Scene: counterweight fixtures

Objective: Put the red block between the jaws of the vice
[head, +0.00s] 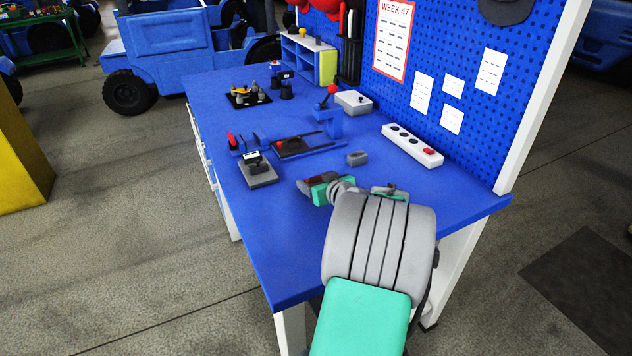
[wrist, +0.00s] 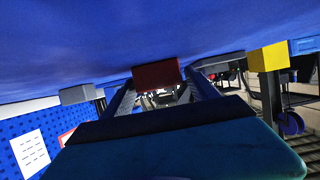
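The red block (wrist: 157,74) sits between the fingertips of my gripper (wrist: 158,82) in the wrist view, and the fingers appear closed against its sides. In the head view my gripper (head: 318,187) is low over the near right part of the bench, with the dark red block (head: 319,180) partly hidden by it. A blue vice-like fixture (head: 312,146) stands further back and left, apart from the block. It has a dark bed, a small red part and upright blue pieces at both ends. Which pieces are the jaws is hard to tell.
A grey block (head: 357,158) lies just behind my gripper. A grey device (head: 259,174) stands to the left. A white strip with a red button (head: 412,146) lies at the right, before the pegboard (head: 450,60). The bench's near left part (head: 275,240) is clear.

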